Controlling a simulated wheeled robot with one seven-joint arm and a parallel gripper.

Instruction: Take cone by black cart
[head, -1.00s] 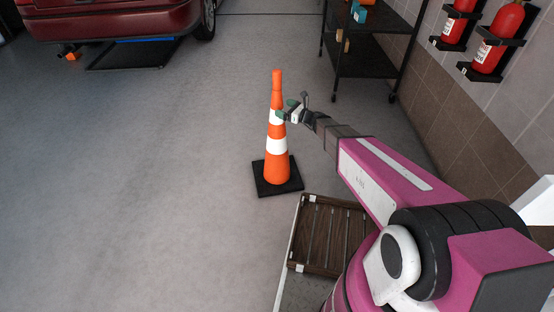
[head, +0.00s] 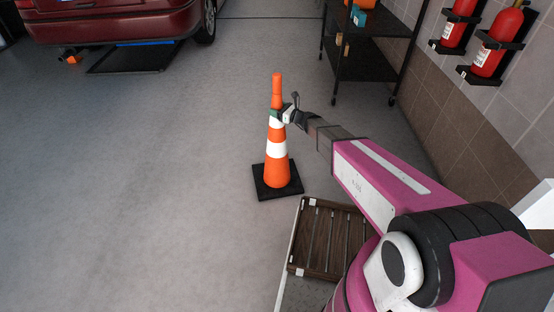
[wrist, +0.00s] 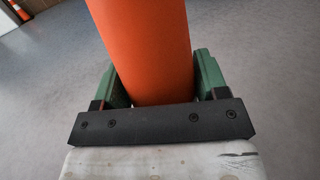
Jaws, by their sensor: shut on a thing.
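An orange cone (head: 277,171) with white bands and a square black base stands upright on the grey floor, left of the black cart. My gripper (head: 276,114) is at the cone's upper part, just below its top. In the wrist view, the green fingers of my gripper (wrist: 160,80) sit on both sides of the orange cone (wrist: 148,40), shut on it. The black cart (head: 365,55) stands behind and to the right, with a few small items on its shelves.
A slatted wooden crate (head: 322,272) is in front of the cone, by my base. A red car (head: 110,18) is at the far left, with a dark mat (head: 135,57) under its rear. Fire extinguishers (head: 497,40) hang on the right wall. Floor left of the cone is clear.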

